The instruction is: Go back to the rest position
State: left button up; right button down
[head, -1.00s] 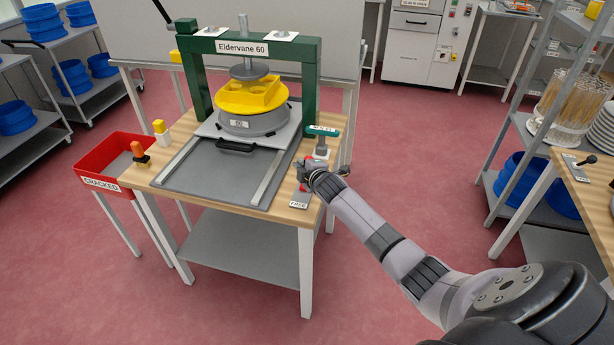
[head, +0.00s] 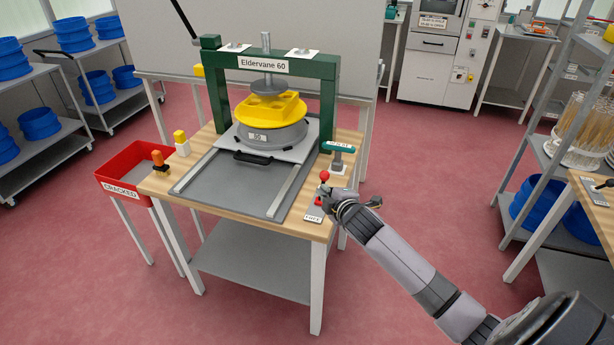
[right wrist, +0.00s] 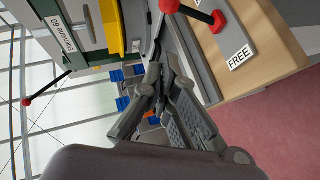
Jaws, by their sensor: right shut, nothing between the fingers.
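My right gripper (head: 328,194) is at the right front of the wooden press table (head: 308,229), beside a red-knobbed lever (head: 324,177) on a plate marked FREE. In the right wrist view my right gripper (right wrist: 160,88) has its fingers together, with nothing between them. The lever's red knob (right wrist: 169,6) shows just beyond the fingertips in that view. I cannot tell from the head view whether the gripper touches the lever. My left gripper is in neither view.
The green press (head: 328,110) labelled Eldervane 60 holds a grey round piece with a yellow top (head: 270,108). A red CRACKED bin (head: 124,172) stands at left. A shelf rack (head: 505,125) is at right. Red floor is free around the table.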

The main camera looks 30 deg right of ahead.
jog(key=shift+s+a+r, duration=0.1)
jog(key=s+a+f+m+g+y, duration=0.1)
jog(key=s+a+f+m+g, duration=0.1)
jog(key=s+a+f, duration=0.35)
jog(key=s+a+f+m+g+y, duration=0.1)
jog(key=s+a+f+m+g, duration=0.15)
jog(key=s+a, duration=0.5)
jog(key=s+a+m+g+y, duration=0.1)
jog(key=s+a+m+g, duration=0.25)
jog(key=s, duration=0.75)
jog(key=s+a+m+g, duration=0.2)
jog(key=s+a+m, duration=0.15)
jog(key=s, duration=0.75)
notch_tip(320, 180, down, 26)
jog(key=n+g, duration=0.1)
jog(key=s+d+f+g, duration=0.1)
jog(key=s+d+f, duration=0.1)
jog(key=s+f, duration=1.5)
jog(key=shift+s+d, duration=0.4)
jog(key=shift+s, duration=0.05)
